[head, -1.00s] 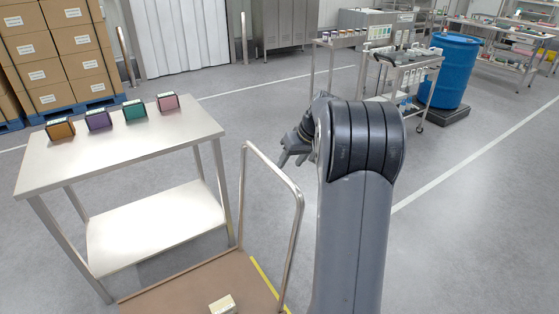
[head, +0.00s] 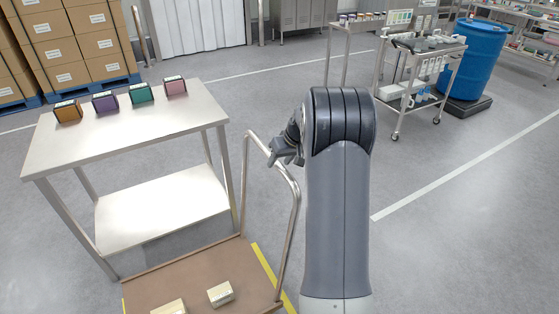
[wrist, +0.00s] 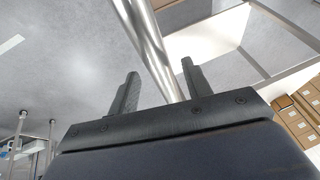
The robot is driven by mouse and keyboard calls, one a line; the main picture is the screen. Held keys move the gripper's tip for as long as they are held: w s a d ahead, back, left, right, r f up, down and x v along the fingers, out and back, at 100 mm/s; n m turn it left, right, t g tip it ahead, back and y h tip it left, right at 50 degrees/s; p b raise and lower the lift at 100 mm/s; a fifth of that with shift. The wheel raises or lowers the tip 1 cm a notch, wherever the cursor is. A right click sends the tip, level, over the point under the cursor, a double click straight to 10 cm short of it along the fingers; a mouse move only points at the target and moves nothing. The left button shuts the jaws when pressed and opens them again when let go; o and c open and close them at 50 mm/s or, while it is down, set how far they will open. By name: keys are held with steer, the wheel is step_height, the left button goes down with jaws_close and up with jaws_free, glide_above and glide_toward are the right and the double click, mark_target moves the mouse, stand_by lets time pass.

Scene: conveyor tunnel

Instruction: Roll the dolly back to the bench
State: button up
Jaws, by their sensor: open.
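The dolly (head: 195,271) has a brown deck with yellow edge strips and a bent metal push handle (head: 292,225). It stands in front of the bench (head: 55,150), a steel table with a lower shelf. My gripper (head: 279,157) is at the upper right bend of the handle in the head view. In the wrist view my gripper (wrist: 158,82) is open, and the handle tube (wrist: 150,45) runs between its two fingers. Contact cannot be told. Two small light boxes, one of them here (head: 220,294), lie on the deck.
Several coloured boxes (head: 105,103) stand on the bench top. A wheeled cart (head: 420,75) and a blue drum (head: 474,60) stand at the back right. Stacked cartons (head: 75,40) are at the back left. The floor to the right (head: 450,220) is clear.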

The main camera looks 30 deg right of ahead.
steer(key=shift+w+a+f, duration=0.1)
steer(key=shift+w+f, duration=0.1)
steer(key=shift+f, duration=0.25)
jaws_close()
stand_by(0.3)
stand_by(0.9)
